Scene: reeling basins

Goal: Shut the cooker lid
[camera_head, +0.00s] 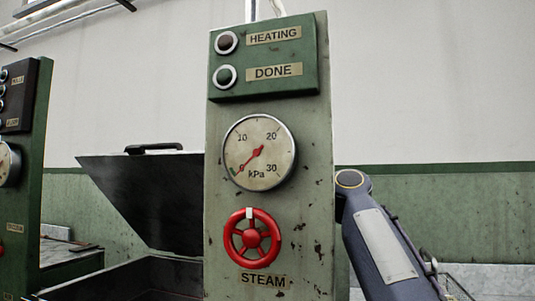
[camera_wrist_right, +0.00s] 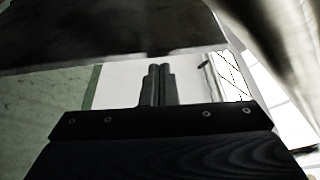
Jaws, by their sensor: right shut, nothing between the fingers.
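The cooker lid (camera_head: 150,196) is a dark metal plate standing open and tilted in the head view, left of the control panel. Its black handle (camera_head: 154,148) is at the top edge. Below it is the dark cooker rim (camera_head: 130,279), partly cut off by the frame. My right arm comes in at the right and passes behind the panel, so its gripper is hidden there. In the right wrist view my right gripper (camera_wrist_right: 159,68) is shut and empty. A dark flat surface (camera_wrist_right: 110,38) spans above its fingertips; I cannot tell for certain that it is the lid.
The green control panel (camera_head: 305,215) stands in front, hiding part of the lid and cooker. It bears a pressure gauge (camera_head: 259,153) with its needle near 0, a red steam wheel (camera_head: 251,236), and heating and done lamps. Another panel (camera_head: 28,170) stands at the far left.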

